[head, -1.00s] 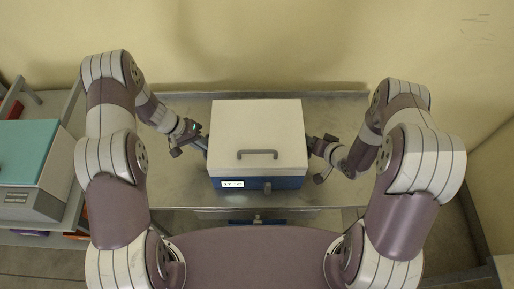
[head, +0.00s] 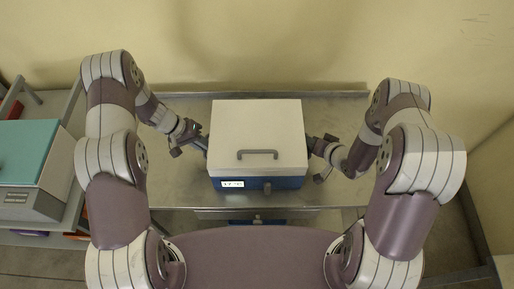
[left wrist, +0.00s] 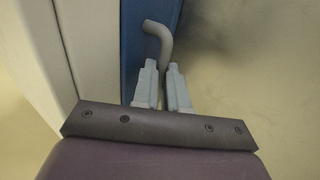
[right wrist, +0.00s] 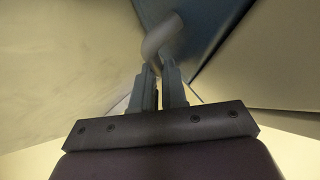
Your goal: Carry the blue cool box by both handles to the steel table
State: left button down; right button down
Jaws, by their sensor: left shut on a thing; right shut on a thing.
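The blue cool box (head: 257,184) with its cream lid (head: 257,125) is over the steel table (head: 180,190) in the head view. A grey handle and a small display face me. Whether its base touches the table is hidden. My left gripper (head: 203,143) is at the box's left side, shut on a grey side handle (left wrist: 160,38), which shows in the left wrist view between the fingertips (left wrist: 162,72). My right gripper (head: 312,146) is at the right side, shut on the other side handle (right wrist: 163,38), seen in the right wrist view above the fingertips (right wrist: 158,75).
A teal-topped device (head: 22,150) stands on a grey shelf cart (head: 75,205) at the left. The wall (head: 260,40) is close behind the steel table. Bare tabletop shows on both sides of the box.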

pick_arm(q)
jog(key=shift+w+a+r, duration=0.1)
jog(key=shift+r, duration=0.1)
pick_arm(e)
jog(key=shift+w+d+r, duration=0.1)
jog(key=shift+r, duration=0.1)
